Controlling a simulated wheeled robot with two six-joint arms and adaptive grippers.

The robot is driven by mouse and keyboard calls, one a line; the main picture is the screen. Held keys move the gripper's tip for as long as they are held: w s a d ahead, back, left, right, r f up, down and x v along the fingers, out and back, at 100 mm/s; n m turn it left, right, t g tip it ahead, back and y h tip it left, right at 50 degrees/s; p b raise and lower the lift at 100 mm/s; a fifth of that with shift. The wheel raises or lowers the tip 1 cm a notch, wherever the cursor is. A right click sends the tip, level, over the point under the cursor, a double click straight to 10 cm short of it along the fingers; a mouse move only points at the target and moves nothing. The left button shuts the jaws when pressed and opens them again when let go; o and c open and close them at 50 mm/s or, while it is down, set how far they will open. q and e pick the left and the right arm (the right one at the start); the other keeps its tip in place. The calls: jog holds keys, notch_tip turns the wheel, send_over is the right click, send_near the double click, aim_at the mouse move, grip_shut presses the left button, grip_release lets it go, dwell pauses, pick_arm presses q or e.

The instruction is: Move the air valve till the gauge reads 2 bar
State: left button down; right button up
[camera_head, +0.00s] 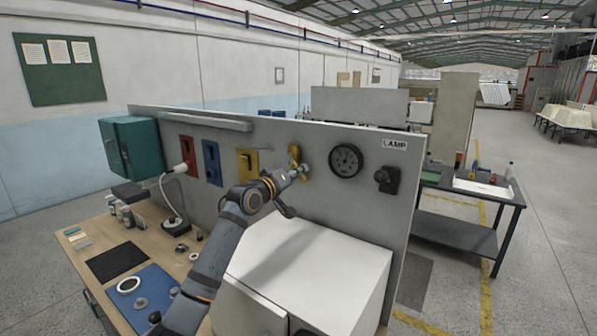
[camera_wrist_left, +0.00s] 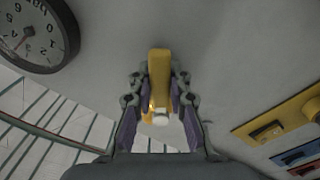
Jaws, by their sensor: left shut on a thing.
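The air valve's yellow handle (camera_head: 294,154) is on the grey panel, left of the round black gauge (camera_head: 346,160). My left gripper (camera_head: 301,172) is at the valve. In the left wrist view its fingers (camera_wrist_left: 160,105) are shut on the yellow handle (camera_wrist_left: 160,66), one on each side. The fingers hide part of the handle. The gauge also shows, cut off and turned over, in the left wrist view (camera_wrist_left: 40,30). A reddish needle shows on its pale dial, but I cannot tell its reading.
Yellow (camera_head: 247,164), blue (camera_head: 211,163) and red (camera_head: 187,155) plates are left of the valve. A black knob (camera_head: 384,178) sits under the LAMP label (camera_head: 394,144). A white cabinet (camera_head: 318,262) stands below my left arm. The workbench (camera_head: 80,225) holds small parts.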

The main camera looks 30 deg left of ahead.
pick_arm(q)
jog(key=shift+d+r+n, duration=0.1)
jog(key=shift+r+n, duration=0.1)
jog(key=shift+n, duration=0.3)
jog(key=c, duration=1.2)
grip_release()
jog(key=s, duration=0.5)
jog(key=s+a, duration=0.1)
jog(key=s, duration=0.1)
jog(key=shift+s+f, duration=0.1)
jog(key=shift+s, duration=0.1)
